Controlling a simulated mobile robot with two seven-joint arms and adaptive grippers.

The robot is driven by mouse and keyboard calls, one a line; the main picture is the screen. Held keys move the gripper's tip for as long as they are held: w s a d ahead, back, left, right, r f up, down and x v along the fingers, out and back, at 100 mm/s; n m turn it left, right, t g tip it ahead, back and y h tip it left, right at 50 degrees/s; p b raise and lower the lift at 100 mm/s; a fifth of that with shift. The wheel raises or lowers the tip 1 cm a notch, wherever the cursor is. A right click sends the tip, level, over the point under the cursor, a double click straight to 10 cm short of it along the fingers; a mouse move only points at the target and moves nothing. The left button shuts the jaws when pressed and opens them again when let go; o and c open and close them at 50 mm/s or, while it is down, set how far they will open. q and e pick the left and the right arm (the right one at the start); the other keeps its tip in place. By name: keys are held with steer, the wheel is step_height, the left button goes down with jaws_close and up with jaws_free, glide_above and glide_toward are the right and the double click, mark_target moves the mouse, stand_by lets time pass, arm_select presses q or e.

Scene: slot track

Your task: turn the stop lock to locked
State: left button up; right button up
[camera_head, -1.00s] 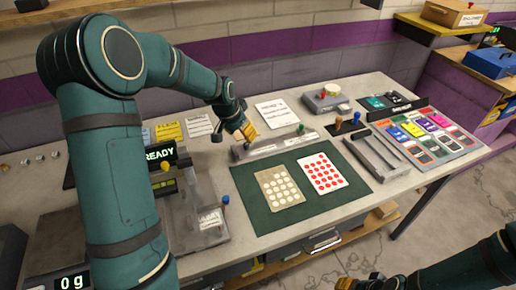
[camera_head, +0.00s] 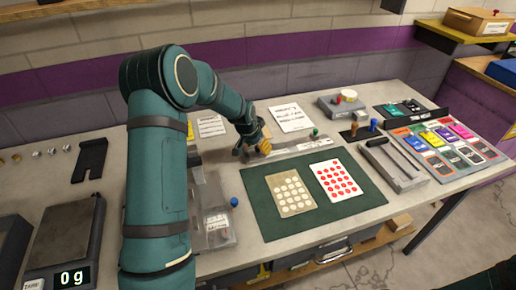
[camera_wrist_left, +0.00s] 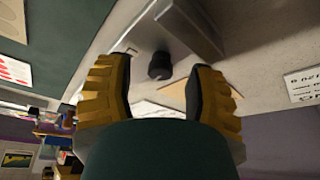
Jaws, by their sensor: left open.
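A grey slot track (camera_head: 300,147) lies behind the green mat, with a small green knob (camera_head: 315,132) near its right end. My left gripper (camera_head: 260,148) is over the track's left end, its fingers pointing down towards it. In the left wrist view, a dark round knob (camera_wrist_left: 160,66) stands on a grey plate beside a raised bar (camera_wrist_left: 190,28). The open yellow-padded fingers of my left gripper (camera_wrist_left: 158,78) are on either side of the knob, with gaps showing. Lock markings are not readable. My right gripper is out of view.
The green mat (camera_head: 262,222) holds a tan dotted card (camera_head: 290,193) and a red-dotted card (camera_head: 336,180). A grey tray (camera_head: 393,165) and coloured cards (camera_head: 437,138) are to the right. A scale (camera_head: 66,240) is at the left. A white note (camera_head: 289,117) lies behind the track.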

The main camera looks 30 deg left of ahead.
arm_select(q)
steer(key=shift+w+f, duration=0.25)
steer(key=shift+f, duration=0.25)
jaws_close()
